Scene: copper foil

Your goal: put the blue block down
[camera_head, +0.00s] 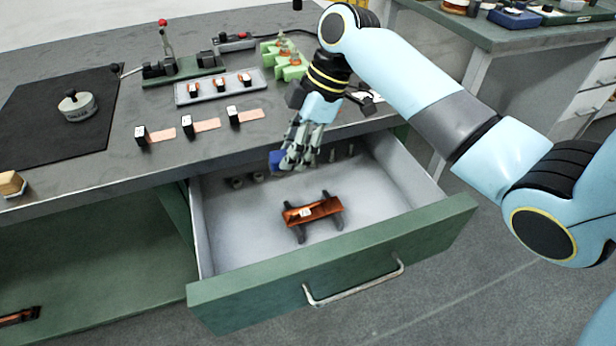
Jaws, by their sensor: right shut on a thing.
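The blue block (276,160) shows at the left side of my right gripper's fingertips. My right gripper (296,158) points down and is shut on the blue block, partly hiding it. They appear over the back part of the open drawer (240,215), near the bench's front edge. I cannot tell whether the block touches anything below. My left gripper is not in view.
In the drawer, a copper-coloured piece (312,211) rests on dark supports, and several small grey parts stand at the back. On the bench are a grey tray (218,87), a green holder (287,62), copper strips (207,125) and a black mat (60,120).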

